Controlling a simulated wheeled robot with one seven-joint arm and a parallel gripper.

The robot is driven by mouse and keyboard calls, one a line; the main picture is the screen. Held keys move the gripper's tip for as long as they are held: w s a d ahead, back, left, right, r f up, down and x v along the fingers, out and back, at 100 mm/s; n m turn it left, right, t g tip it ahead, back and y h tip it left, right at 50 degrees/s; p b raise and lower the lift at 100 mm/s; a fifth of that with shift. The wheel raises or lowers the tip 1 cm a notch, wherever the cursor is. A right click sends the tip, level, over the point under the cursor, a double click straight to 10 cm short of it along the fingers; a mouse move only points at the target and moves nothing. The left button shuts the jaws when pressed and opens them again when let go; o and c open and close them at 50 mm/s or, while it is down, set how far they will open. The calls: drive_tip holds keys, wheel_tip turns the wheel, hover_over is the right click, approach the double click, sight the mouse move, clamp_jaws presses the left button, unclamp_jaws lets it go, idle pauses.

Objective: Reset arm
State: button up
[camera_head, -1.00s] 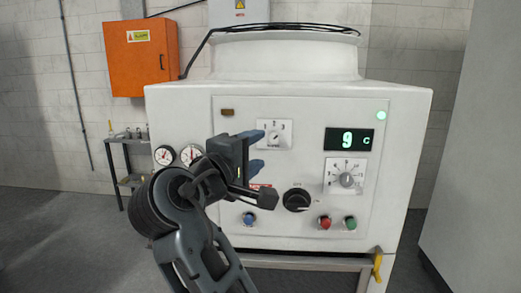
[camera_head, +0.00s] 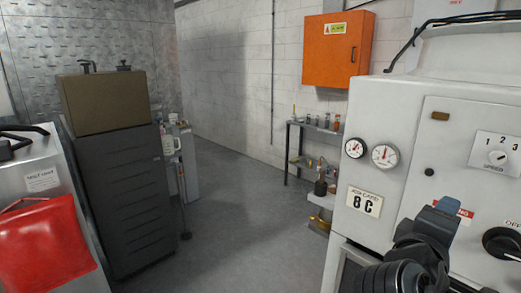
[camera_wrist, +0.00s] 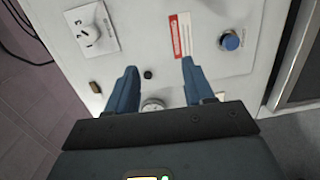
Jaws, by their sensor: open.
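My gripper (camera_head: 438,215) is at the lower right of the head view, in front of the white machine's (camera_head: 416,150) control panel. In the wrist view, its two blue fingers (camera_wrist: 158,72) are spread apart with nothing between them. A gauge (camera_wrist: 153,105) shows between the fingers. I cannot tell how far the fingertips are from the panel.
A dark drawer cabinet (camera_head: 125,200) and a red object (camera_head: 42,245) stand at left. A shelf (camera_head: 305,160) with small items is at the back, below an orange wall box (camera_head: 337,50).

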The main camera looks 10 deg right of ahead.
drive_tip(key=s+a+f+n+t+y, duration=0.1)
drive_tip(key=s+a+f+y, duration=0.25)
drive_tip(key=s+f, duration=0.2)
drive_tip(key=s+a+f+t+y, duration=0.25)
drive_tip(key=s+f+y, duration=0.2)
drive_tip(key=f, duration=0.25)
drive_tip(key=s+a+f+n+t+y, duration=0.1)
drive_tip(key=s+a+f+y, duration=0.2)
drive_tip(key=s+f, duration=0.35)
drive_tip(key=s+a+r+m+y, duration=0.1)
drive_tip(key=s+m, duration=0.3)
drive_tip(key=s, duration=0.5)
drive_tip(key=s+a+r+m+y, duration=0.2)
drive_tip(key=s+a+r+m, duration=0.1)
drive_tip(key=s, duration=0.7)
drive_tip(key=shift+s+a+r+m+y, duration=0.25)
drive_tip(key=shift+r+m, duration=0.25)
drive_tip(key=shift+m, duration=0.3)
drive_tip(key=shift+t, duration=0.25)
